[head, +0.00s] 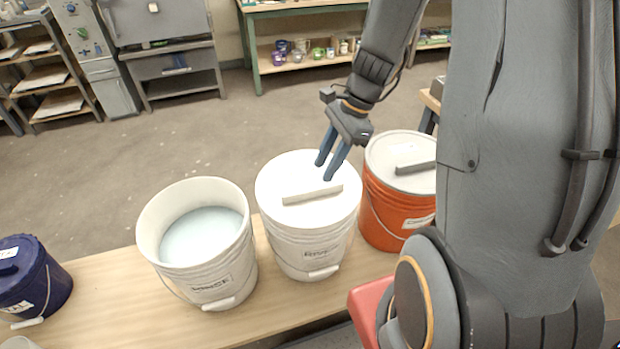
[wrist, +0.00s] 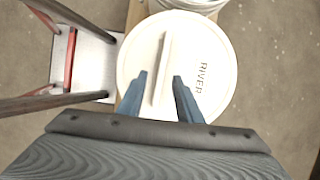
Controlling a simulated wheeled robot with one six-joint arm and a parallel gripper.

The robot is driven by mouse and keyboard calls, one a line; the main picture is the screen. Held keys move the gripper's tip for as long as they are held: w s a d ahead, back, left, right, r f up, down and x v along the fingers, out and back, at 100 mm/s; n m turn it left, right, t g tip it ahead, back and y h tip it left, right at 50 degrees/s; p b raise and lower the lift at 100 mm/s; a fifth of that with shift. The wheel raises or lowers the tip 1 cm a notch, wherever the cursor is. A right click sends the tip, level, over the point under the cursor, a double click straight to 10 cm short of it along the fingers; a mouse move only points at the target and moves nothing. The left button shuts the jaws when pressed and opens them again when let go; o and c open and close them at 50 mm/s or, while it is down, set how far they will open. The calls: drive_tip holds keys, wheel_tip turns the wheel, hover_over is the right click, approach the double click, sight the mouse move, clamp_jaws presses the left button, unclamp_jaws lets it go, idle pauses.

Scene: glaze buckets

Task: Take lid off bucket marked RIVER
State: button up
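The white bucket (head: 310,245) stands on the bench in the middle, with a label too small to read surely. Its white lid (head: 280,178) is on and has a pale bar handle (head: 312,193). In the wrist view the lid (wrist: 215,50) reads RIVER, and its handle (wrist: 162,68) runs lengthwise between my fingers. My gripper (head: 326,170) is open and empty, pointing down over the lid near the handle's right end. In the wrist view the fingertips (wrist: 160,75) are either side of the handle with gaps. I cannot tell how high they are above it.
An open white bucket (head: 213,279) with pale liquid stands left. An orange bucket (head: 380,215) with a grey-handled lid is close on the right. A dark blue lidded bucket (head: 35,285) stands far left. The bench (head: 110,290) has bare wood between the blue and open buckets.

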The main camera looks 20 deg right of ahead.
sight(314, 188)
drive_tip(key=shift+w+f+m, duration=0.15)
drive_tip(key=shift+m, duration=0.25)
drive_tip(key=shift+p+x, duration=0.65)
drive_tip(key=shift+x, duration=3.05)
drive_tip(key=shift+w+d+f, duration=0.1)
drive_tip(key=shift+d+f, duration=0.05)
clamp_jaws()
